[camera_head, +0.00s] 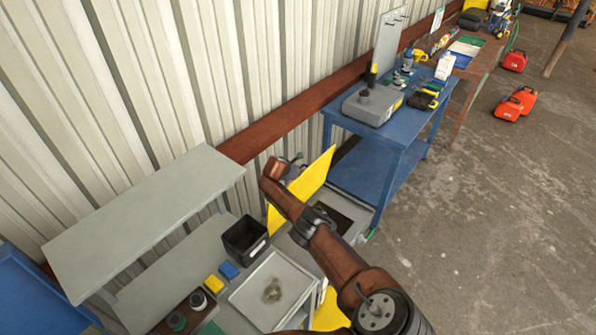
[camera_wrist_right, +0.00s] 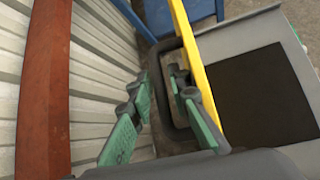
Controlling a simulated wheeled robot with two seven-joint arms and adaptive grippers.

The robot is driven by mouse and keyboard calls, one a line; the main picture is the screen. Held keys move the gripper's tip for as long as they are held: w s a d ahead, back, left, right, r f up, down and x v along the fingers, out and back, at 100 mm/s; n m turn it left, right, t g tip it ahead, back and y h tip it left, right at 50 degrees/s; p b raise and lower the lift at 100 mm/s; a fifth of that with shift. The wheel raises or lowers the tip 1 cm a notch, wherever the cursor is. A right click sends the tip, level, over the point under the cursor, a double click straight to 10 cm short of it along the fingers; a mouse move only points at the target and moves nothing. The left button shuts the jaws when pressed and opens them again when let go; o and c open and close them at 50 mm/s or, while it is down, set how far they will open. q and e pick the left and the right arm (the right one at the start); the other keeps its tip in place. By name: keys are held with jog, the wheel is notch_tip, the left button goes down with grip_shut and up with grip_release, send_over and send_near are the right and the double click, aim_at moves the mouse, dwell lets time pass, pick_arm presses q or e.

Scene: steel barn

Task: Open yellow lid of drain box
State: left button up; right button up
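The drain box is a grey box with a dark opening; its rim (camera_head: 362,213) shows in the head view and also in the right wrist view (camera_wrist_right: 235,37). Its yellow lid (camera_head: 313,178) stands steeply raised along the wall side of the opening. In the right wrist view the lid (camera_wrist_right: 192,55) is seen nearly edge-on, with a dark loop handle (camera_wrist_right: 158,85) on its wall side. My right gripper (camera_head: 290,168) is at the lid's wall side. Its green-padded fingers (camera_wrist_right: 165,108) are apart, with part of the handle between them; contact is unclear. My left gripper is out of view.
A blue table (camera_head: 375,160) with a grey device and tools stands beyond the box. A black bin (camera_head: 243,240) and a grey tray (camera_head: 262,312) lie nearer. The corrugated wall (camera_head: 230,70) and a brown beam (camera_head: 290,120) run close behind the lid.

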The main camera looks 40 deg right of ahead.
jog(key=shift+a, duration=0.25)
jog(key=shift+a+r, duration=0.15)
jog(key=shift+r, duration=0.05)
jog(key=shift+v, duration=3.3)
